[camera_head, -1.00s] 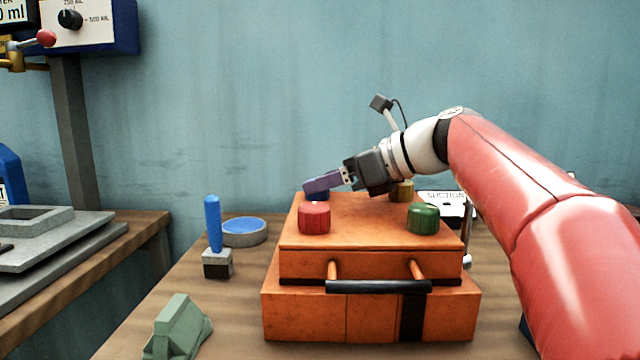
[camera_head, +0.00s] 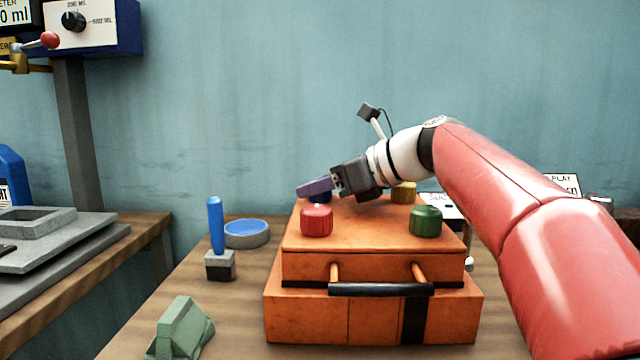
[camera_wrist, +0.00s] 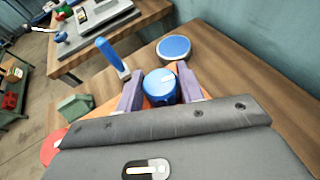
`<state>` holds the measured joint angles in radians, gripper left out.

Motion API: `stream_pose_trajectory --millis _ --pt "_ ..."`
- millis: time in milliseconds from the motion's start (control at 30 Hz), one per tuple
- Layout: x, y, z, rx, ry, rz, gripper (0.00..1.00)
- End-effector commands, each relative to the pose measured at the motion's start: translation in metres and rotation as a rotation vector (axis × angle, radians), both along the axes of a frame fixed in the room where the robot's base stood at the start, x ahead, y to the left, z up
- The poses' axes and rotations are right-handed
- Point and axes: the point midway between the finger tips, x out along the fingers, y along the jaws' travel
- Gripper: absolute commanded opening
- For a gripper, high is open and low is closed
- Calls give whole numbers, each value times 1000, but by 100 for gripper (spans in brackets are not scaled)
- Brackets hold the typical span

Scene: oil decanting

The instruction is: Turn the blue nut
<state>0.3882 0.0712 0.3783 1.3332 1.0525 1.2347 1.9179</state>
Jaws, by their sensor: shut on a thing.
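The blue nut (camera_wrist: 159,84) is a round blue knob with a pale mark on its top, at the far left corner of the orange case's lid. In the head view the blue nut (camera_head: 321,197) is mostly hidden behind my purple fingers. My gripper (camera_wrist: 159,88) has one finger on each side of the nut and is shut on it. In the head view my gripper (camera_head: 315,187) reaches in from the right, over the lid's back edge.
The orange case (camera_head: 375,265) also carries a red nut (camera_head: 317,219), a green nut (camera_head: 426,221) and a yellow nut (camera_head: 403,192). A blue-handled tool (camera_head: 217,235), a blue-topped round dish (camera_head: 246,233) and a green block (camera_head: 180,330) stand left of it.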

Motion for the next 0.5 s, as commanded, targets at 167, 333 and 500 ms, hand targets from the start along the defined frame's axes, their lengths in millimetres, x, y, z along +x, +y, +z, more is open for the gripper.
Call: stream_pose_trajectory --millis 167,333,500 --pt "1 0 6 2 6 122 15" --pt "1 0 1 2 0 235 15" --pt "0 0 1 1 -2 251 15"
